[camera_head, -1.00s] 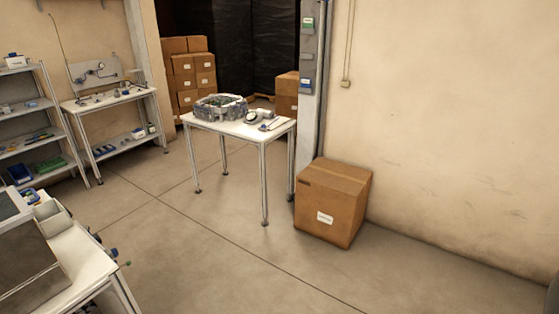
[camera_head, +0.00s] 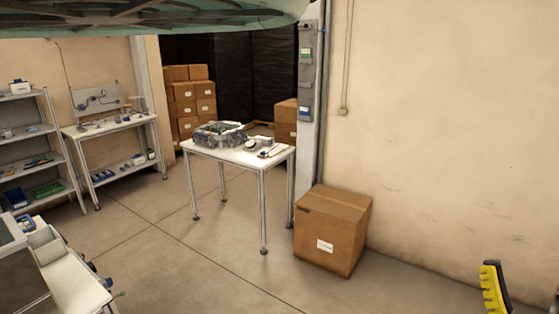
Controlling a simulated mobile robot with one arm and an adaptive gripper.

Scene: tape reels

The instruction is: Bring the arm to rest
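A yellow piece with a dark ridged edge (camera_head: 494,288) stands up at the bottom right of the head view. It may be a finger of my gripper, but only this one part shows. I cannot tell whether it is open, shut or holding anything. The rest of my arm is not clearly visible. A large pale green disc with dark ribs (camera_head: 150,14) cuts across the top of the view, close to the camera. I cannot tell what holds it up.
A white table (camera_head: 224,150) in the middle carries a grey ring-shaped housing (camera_head: 220,134) and small parts. A cardboard box (camera_head: 333,231) stands right of it by the wall. Shelves (camera_head: 33,148) and a workbench (camera_head: 112,126) are at left. Floor between is clear.

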